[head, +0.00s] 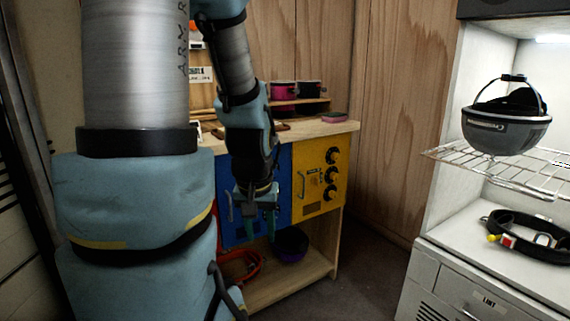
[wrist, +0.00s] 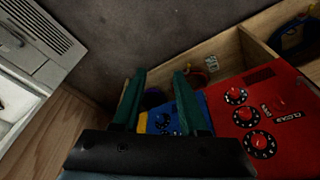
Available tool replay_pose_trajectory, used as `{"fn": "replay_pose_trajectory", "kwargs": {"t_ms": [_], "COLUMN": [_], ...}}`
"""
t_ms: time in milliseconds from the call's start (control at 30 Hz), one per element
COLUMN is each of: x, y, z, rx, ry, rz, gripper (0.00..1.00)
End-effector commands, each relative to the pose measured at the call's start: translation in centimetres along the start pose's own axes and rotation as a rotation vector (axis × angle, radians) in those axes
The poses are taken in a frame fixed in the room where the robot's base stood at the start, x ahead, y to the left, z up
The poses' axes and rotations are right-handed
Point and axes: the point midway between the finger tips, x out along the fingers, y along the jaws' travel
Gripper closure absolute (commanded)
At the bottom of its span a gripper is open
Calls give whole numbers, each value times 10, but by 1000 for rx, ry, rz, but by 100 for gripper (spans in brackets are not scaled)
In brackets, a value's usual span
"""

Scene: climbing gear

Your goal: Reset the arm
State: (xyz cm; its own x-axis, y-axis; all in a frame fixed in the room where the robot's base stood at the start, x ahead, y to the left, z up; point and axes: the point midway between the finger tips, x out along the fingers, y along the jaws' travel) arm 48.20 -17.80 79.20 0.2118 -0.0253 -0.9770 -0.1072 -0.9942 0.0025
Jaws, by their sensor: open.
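My gripper (head: 258,222) hangs pointing down in front of the wooden bench, before the blue panel (head: 276,188). In the wrist view my gripper (wrist: 160,88) shows two green fingers spread apart with nothing held between them. My arm fills the left part of the head view and hides part of the bench.
The wooden bench (head: 333,129) carries a yellow panel with knobs (head: 318,178).

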Motion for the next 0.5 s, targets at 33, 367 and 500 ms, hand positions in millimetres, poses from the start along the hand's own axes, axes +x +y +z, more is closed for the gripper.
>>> {"fn": "replay_pose_trajectory", "kwargs": {"t_ms": [33,367,500], "x": [-8,-80,-114], "y": [-9,-12,-12], "z": [12,8,0], "rx": [-10,-8,-8], "ry": [-38,-77,-77], "rz": [-3,0,0], "gripper": [58,58,58]}}
